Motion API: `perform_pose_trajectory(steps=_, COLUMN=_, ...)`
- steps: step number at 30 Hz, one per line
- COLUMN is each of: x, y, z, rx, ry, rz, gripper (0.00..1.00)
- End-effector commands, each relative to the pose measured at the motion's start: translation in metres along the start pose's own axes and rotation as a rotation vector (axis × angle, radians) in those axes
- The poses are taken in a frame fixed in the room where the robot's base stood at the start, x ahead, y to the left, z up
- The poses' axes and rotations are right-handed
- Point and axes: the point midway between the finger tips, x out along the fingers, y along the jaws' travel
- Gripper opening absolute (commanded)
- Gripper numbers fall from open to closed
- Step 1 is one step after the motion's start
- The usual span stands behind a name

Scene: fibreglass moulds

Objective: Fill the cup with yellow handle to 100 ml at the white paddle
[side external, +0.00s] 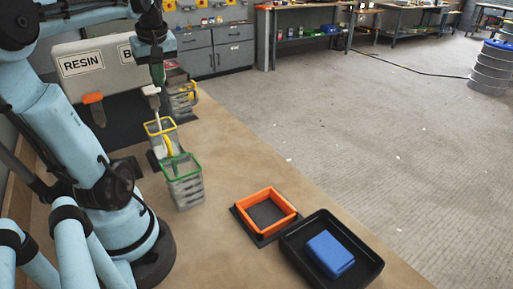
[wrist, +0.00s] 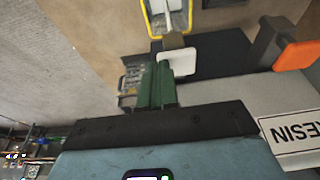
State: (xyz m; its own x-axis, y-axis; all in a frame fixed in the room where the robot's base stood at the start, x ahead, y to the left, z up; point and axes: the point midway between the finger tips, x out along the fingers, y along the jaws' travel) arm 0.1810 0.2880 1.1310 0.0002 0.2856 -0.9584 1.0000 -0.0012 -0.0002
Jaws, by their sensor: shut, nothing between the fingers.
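The cup with yellow rim and handle (side external: 158,127) stands under the dispenser, below the white paddle (side external: 151,90). In the wrist view this cup (wrist: 152,22) is cut off at the top edge, just beyond the white paddle (wrist: 180,60). Something pale shows inside it; I cannot read the level. My gripper (side external: 157,82) is shut and empty, with its green fingers pointing down at the white paddle. In the wrist view the fingertips (wrist: 160,76) overlap the paddle's near edge; they look to be touching it.
A green-rimmed cup (side external: 186,190) stands close in front of the yellow one. Another clear cup (side external: 181,102) stands behind. An orange paddle (side external: 93,98) hangs left on the dispenser (side external: 110,60). An orange mould (side external: 248,209) and a black tray (side external: 371,261) holding a blue block (side external: 329,253) lie right.

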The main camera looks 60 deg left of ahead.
Motion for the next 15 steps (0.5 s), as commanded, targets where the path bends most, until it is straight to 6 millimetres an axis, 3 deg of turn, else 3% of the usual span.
perform_pose_trajectory(steps=9, x=0.003, y=-0.001, z=0.001, rx=-0.003, ry=-0.002, rz=0.001, gripper=0.0)
perform_pose_trajectory(steps=15, x=-0.015, y=-0.001, z=-0.004, rx=-0.002, ry=-0.001, rz=0.001, gripper=0.0)
